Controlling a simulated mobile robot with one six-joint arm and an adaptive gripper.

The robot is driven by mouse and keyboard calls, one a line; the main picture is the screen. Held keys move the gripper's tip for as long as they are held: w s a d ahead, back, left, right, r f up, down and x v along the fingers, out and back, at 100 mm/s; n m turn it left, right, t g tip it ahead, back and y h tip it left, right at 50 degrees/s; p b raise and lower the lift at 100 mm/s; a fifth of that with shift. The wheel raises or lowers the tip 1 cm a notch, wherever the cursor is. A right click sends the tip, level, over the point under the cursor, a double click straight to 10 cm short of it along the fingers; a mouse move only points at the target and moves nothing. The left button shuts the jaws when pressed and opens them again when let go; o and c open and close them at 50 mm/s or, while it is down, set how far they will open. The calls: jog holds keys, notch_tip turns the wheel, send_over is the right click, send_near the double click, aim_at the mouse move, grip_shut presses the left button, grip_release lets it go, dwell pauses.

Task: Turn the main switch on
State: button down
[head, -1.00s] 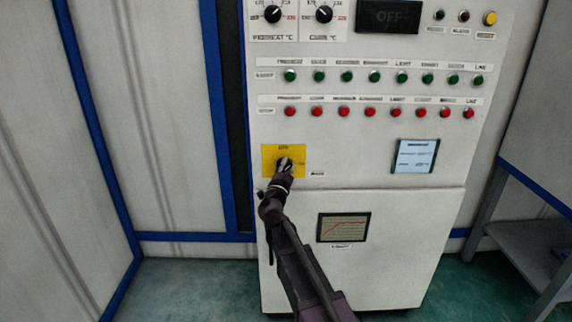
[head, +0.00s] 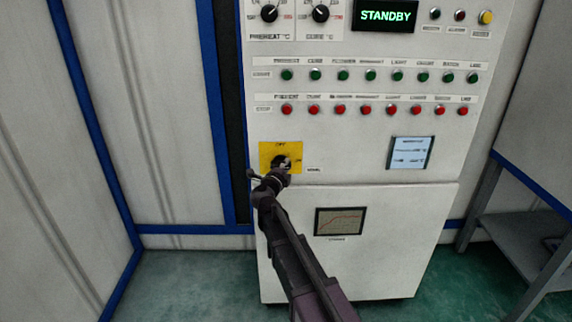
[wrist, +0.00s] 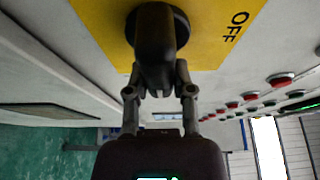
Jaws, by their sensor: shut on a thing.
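The main switch is a black rotary knob (head: 281,161) on a yellow plate (head: 296,150) at the left of the white control cabinet. The plate carries an OFF mark at its top and an ON mark at its right. My gripper (head: 277,170) is at the knob and partly hides it in the head view. In the wrist view the knob (wrist: 155,38) sits between the two fingers of my gripper (wrist: 160,75), which are shut on it. The plate (wrist: 215,30) shows behind it, with OFF at the right. The display (head: 385,16) at the cabinet's top is lit green and reads STANDBY.
Rows of green buttons (head: 370,76) and red buttons (head: 366,110) run above the switch. Two dials (head: 320,13) are at the top left. A small screen (head: 411,153) is to the right. A grey metal table (head: 520,240) stands at the right.

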dwell(0.3)
jog(key=shift+c, duration=2.4)
grip_release()
jog(key=v, duration=1.2)
